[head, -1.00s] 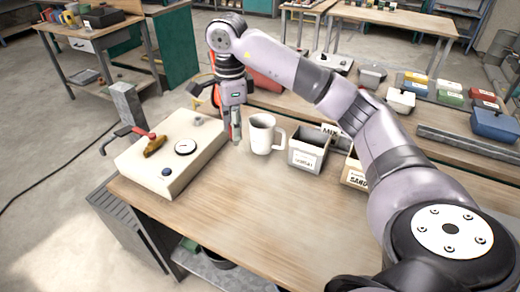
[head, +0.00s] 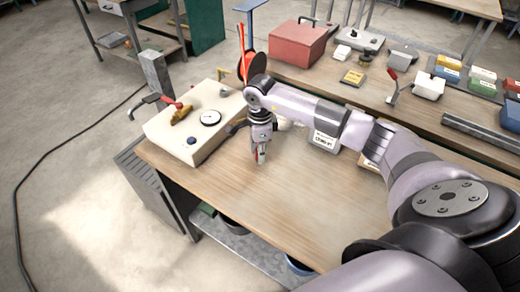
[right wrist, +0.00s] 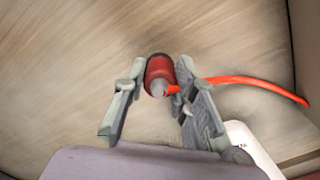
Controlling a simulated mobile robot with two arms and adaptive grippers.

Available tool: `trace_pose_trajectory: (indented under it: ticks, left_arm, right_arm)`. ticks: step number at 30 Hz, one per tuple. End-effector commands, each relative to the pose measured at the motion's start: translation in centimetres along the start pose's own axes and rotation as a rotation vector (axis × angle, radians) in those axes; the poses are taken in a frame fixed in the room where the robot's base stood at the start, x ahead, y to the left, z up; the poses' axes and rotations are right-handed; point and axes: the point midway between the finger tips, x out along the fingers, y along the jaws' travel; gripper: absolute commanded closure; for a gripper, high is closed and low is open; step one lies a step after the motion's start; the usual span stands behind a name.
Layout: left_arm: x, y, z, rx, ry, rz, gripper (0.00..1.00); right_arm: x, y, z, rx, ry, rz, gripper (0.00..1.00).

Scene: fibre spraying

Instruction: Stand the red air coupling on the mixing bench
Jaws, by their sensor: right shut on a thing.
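The red air coupling (right wrist: 158,70) is a short red cylinder with a grey end, seen between the fingers of my right gripper (right wrist: 158,98) in the right wrist view. The gripper is shut on it. In the head view my right gripper (head: 261,158) points down at the left part of the wooden mixing bench (head: 300,205), just right of the cream panel box. The coupling is mostly hidden by the fingers there; I cannot tell whether it touches the bench. My left gripper is not in view.
An orange hose (right wrist: 255,83) runs right from the coupling. A cream box with a gauge (head: 185,135) stands left of the gripper. The bench's front middle is clear.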

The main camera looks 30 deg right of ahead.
Motion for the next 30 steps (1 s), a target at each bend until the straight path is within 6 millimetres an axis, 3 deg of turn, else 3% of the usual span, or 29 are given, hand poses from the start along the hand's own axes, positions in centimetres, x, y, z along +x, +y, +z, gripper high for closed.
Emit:
trace_pose_trajectory:
  ticks: [13,14,22,30]
  left_arm:
    - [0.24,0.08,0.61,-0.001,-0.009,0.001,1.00]
    - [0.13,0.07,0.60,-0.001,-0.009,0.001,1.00]
    - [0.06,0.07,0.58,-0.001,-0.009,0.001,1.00]
    - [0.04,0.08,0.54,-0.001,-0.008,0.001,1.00]
  right_arm:
    - [1.10,-0.04,-0.03,0.000,0.001,-0.002,1.00]
    - [0.99,-0.04,-0.03,0.000,0.001,-0.002,0.74]
    - [0.93,-0.02,-0.03,0.000,0.001,-0.001,0.56]
    - [0.90,-0.02,-0.02,0.000,0.000,-0.001,0.55]
